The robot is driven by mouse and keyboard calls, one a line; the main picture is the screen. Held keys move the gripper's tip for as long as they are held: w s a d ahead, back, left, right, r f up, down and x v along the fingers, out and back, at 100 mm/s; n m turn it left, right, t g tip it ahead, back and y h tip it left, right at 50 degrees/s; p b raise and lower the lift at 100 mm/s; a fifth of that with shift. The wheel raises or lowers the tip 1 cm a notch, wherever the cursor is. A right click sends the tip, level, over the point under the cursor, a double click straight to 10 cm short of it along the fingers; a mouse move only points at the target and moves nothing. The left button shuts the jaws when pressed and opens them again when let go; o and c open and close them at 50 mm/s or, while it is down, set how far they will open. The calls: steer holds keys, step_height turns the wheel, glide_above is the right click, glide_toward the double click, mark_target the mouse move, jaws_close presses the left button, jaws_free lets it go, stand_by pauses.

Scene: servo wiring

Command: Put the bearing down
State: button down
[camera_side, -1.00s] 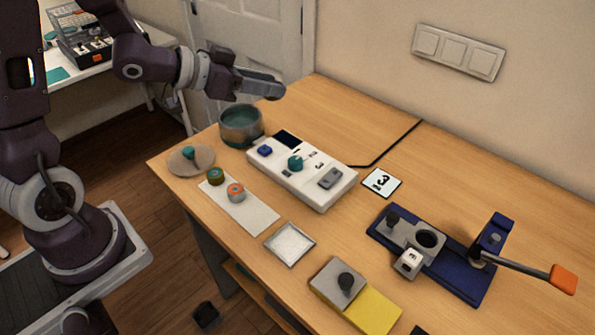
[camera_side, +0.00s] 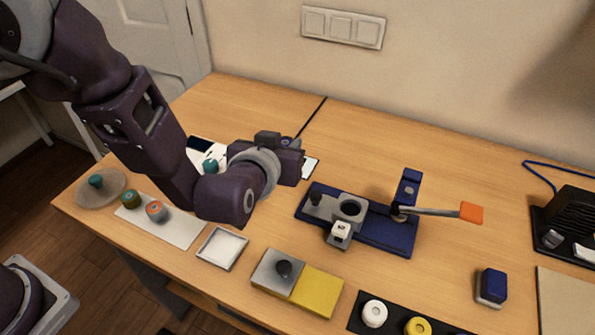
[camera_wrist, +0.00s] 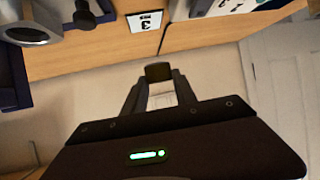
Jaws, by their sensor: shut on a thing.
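My gripper (camera_wrist: 158,85) is shut on a small dark piece, the bearing (camera_wrist: 158,71), seen between its fingertips in the wrist view. The bearing's shape is hard to make out there. In the side view my gripper (camera_side: 291,164) is above the table, left of and behind the blue fixture (camera_side: 375,235); its fingertips and the bearing are hidden. The fixture carries a grey block with a round dark hole (camera_side: 350,208), a dark knob (camera_side: 315,199) and an orange-ended lever (camera_side: 471,212). The grey ring (camera_wrist: 32,22) also shows in the wrist view.
A square tray (camera_side: 222,248) and a yellow block with a grey plate (camera_side: 318,293) lie in front. A pale strip (camera_side: 180,228) holds two small round parts. A "3" card (camera_wrist: 146,21) lies behind. A blue-topped block (camera_side: 491,286) stands right.

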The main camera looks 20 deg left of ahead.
mark_target(285, 195)
steer(key=f, duration=1)
steer(key=shift+s+d+f, duration=0.1)
steer(key=shift+s, duration=0.1)
steer(key=shift+f, duration=0.2)
steer(key=c, duration=1)
jaws_free()
